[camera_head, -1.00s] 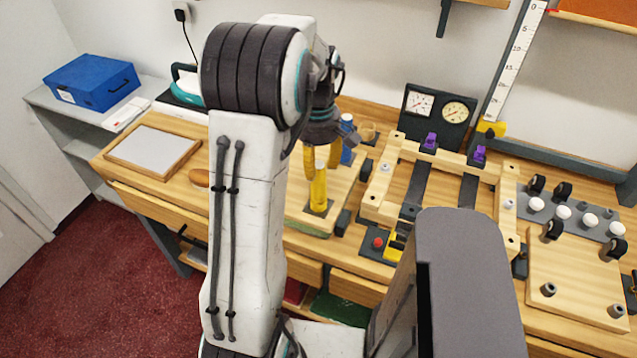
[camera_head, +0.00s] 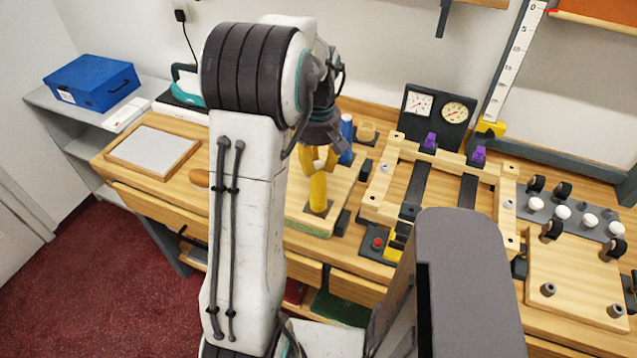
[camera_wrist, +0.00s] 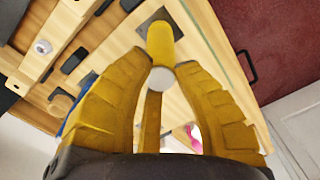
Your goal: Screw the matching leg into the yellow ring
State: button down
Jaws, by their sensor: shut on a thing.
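A yellow cylindrical leg (camera_head: 318,192) stands nearly upright over a dark square plate (camera_head: 322,209) on a wooden board. My gripper (camera_head: 319,168) has yellow fingers and is above the plate, shut on the leg's upper part. In the wrist view my gripper (camera_wrist: 163,68) closes around the leg (camera_wrist: 160,43), whose pale round end (camera_wrist: 159,77) faces the camera. The leg's lower end meets the dark plate (camera_wrist: 152,20). I cannot make out a separate yellow ring at its foot.
A blue cylinder (camera_head: 346,140) stands just behind my gripper. A wooden frame with purple clamps (camera_head: 430,140) is close on the right, with a red button (camera_head: 377,243) at its front.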

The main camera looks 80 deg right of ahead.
jog(key=m, duration=0.5)
jog(key=shift+f+m, duration=0.15)
jog(key=shift+m, duration=0.25)
jog(key=m, duration=0.5)
jog(key=c, duration=1.2)
grip_release()
jog(key=shift+c, duration=0.2)
